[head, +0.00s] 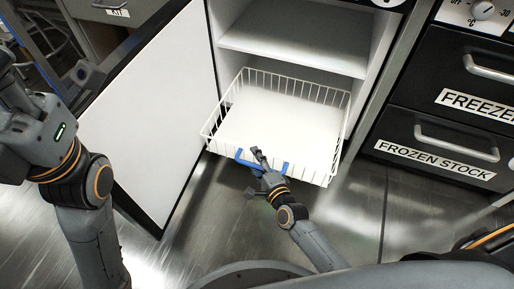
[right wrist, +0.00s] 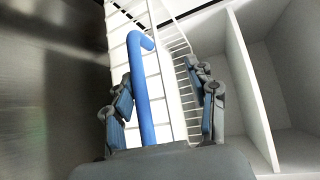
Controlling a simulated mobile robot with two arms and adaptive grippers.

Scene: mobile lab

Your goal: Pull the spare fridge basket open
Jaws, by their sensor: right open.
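The white wire basket (head: 335,120) sticks out of the open fridge at floor level, its front well past the shelf edge. A blue handle (head: 240,157) is on its front rim. My right gripper (head: 257,158) is at the handle. In the right wrist view the blue handle (right wrist: 140,90) runs between the two spread fingers of the right gripper (right wrist: 160,80), with gaps on both sides. The basket's wires (right wrist: 180,48) show beyond it. My left arm is at the left of the head view, but its fingers do not show.
The white fridge door (head: 150,110) stands open to the left of the basket. A fridge shelf (head: 290,50) is above the basket. Dark drawers labelled freezer and frozen stock (head: 420,165) are on the right. The metal floor (head: 355,215) in front looks clear.

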